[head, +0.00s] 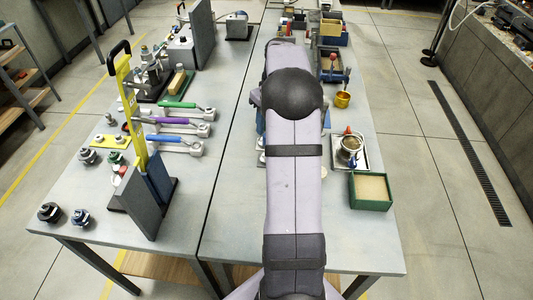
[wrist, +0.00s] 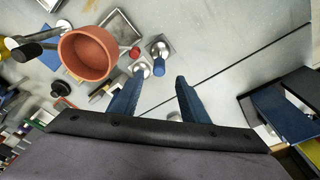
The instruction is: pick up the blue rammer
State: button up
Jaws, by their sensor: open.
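In the wrist view a small tool with a blue rounded grip (wrist: 158,67) and a square metal foot is probably the blue rammer. It stands on the grey table just beyond my gripper (wrist: 155,92), roughly in line with the gap between the fingers. The two dark blue fingers are apart with nothing between them, and the tool is not touched by them as far as I can see. In the head view my arm covers the middle of the right table, and I cannot make out this tool or my fingertips there.
In the wrist view a terracotta pot (wrist: 88,52) and a red-tipped tool (wrist: 134,52) stand left of the blue grip. In the head view a green sand box (head: 370,204) and a brass cup (head: 343,99) stand right of my arm. Several coloured-handled tools lie on the left table.

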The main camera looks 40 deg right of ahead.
jog(key=shift+w+d+f+p, duration=0.1)
jog(key=shift+w+f+p, duration=0.1)
jog(key=shift+f+p, duration=0.75)
jog(key=shift+w+a+f+p, duration=0.15)
jog(key=shift+f+p, duration=0.15)
jog(key=shift+f, duration=1.15)
jog(key=shift+w+d+f+p, duration=0.2)
jog(key=shift+f+p, duration=0.45)
jog(key=shift+f, duration=0.55)
jog(key=shift+r, duration=0.1)
grip_shut()
